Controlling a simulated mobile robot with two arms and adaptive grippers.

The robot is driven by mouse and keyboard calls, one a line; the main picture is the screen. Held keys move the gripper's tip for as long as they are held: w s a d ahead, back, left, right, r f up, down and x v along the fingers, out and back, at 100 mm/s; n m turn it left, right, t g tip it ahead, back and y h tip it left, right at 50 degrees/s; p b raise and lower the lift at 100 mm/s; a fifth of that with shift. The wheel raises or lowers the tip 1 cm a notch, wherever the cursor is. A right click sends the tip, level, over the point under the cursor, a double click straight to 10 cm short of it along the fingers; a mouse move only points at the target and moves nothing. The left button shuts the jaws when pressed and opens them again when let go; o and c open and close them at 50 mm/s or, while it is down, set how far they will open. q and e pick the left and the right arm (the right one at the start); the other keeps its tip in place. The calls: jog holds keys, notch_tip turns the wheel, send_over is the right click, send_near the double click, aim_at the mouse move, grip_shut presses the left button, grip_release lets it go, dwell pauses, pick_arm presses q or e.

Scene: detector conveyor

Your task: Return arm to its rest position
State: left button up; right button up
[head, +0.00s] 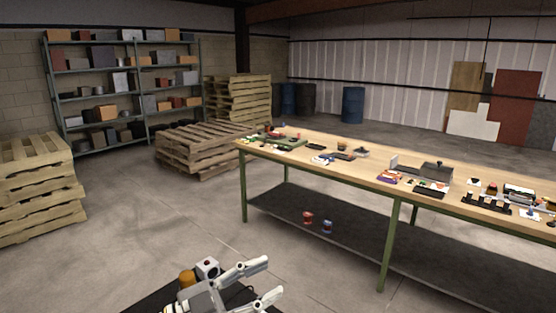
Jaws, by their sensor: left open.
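My left gripper (266,281) shows at the bottom of the head view, over the concrete floor in front of the workbench. Its two pale fingers are apart and nothing is between them. It is clear of the bench and touches nothing that I can see. My right gripper is not in the picture.
A long wooden workbench (330,143) with green legs runs across the right, with many small parts on top. Two small items (308,217) sit on its lower shelf. Stacked pallets (36,185), more pallets (205,148) and shelving (122,85) stand behind. The left floor (130,220) is free.

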pick_arm(q)
jog(key=w+a+n+t+y, duration=0.3)
jog(key=a+n+t+y, duration=0.65)
jog(key=n+t, duration=0.25)
jog(key=s+a+f+n+g+y, duration=0.3)
jog(key=a+f+n+y, duration=0.15)
jog(key=f, duration=0.45)
jog(key=s+a+f+n+g+y, duration=0.35)
jog(key=a+f+y, duration=0.25)
jog(key=f, duration=0.2)
jog(key=s+d+f+m+g+h, duration=0.1)
jog(key=s+f+m+g, duration=0.1)
jog(key=s+f+g, duration=0.6)
jog(key=s+d+f+m+g+h, duration=0.15)
jog(key=s+f, duration=0.35)
jog(key=s, duration=0.7)
notch_tip(320, 180, down, 32)
jog(key=s+g+b, duration=0.2)
jog(key=b, duration=0.4)
jog(key=s+a+f+g+b, duration=0.1)
jog(key=s+a+f+b, duration=0.2)
jog(key=s+f, duration=1.4)
notch_tip(320, 180, down, 3)
jog(key=shift+f+g+y+b, duration=0.15)
jog(key=shift+g+y+b, duration=0.15)
jog(key=shift+y+b, duration=0.2)
